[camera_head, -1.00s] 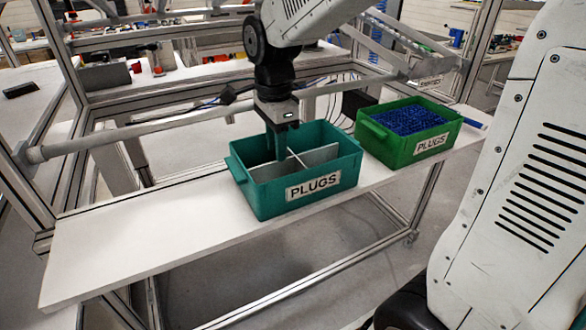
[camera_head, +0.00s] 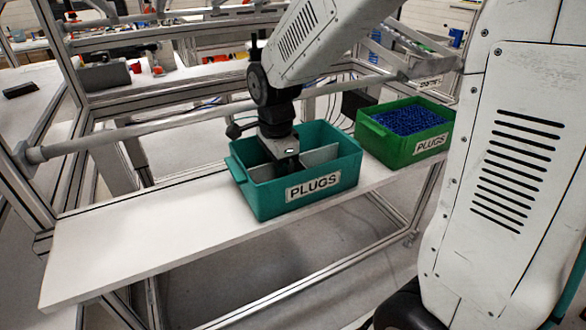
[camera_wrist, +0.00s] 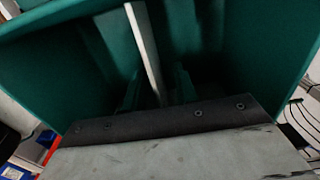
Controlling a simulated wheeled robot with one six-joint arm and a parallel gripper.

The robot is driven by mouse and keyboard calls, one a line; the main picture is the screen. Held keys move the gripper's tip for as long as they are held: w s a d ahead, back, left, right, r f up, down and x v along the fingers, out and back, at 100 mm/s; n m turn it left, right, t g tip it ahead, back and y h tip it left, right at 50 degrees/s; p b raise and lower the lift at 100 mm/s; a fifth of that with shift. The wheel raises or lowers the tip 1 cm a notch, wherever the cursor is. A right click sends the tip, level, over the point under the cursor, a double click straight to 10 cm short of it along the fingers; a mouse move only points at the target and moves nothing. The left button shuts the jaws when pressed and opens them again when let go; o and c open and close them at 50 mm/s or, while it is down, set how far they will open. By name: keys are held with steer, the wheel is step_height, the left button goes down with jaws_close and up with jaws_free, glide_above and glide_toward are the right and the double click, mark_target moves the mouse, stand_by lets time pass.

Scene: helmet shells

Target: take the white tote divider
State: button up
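The white tote divider (camera_wrist: 145,45) stands upright inside the teal tote (camera_head: 268,198) labelled PLUGS. A pale part of it also shows in the head view (camera_head: 322,154) to the right of my gripper. My gripper (camera_wrist: 157,90) is lowered into the tote from above. In the wrist view, one finger is on each side of the divider, and dark gaps show between the fingers and the divider. It looks open around the divider, not shut on it. In the head view my fingertips are hidden by the gripper body and the tote wall.
A green bin (camera_head: 399,153) labelled PLUGS, full of blue pieces (camera_head: 408,120), stands just right of the tote. Both rest on a white shelf (camera_head: 130,237), which is clear on the left. A metal rail (camera_head: 125,135) runs behind the tote.

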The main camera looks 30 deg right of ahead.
jaws_close()
steer(key=shift+r, duration=0.15)
steer(key=shift+r, duration=4.9)
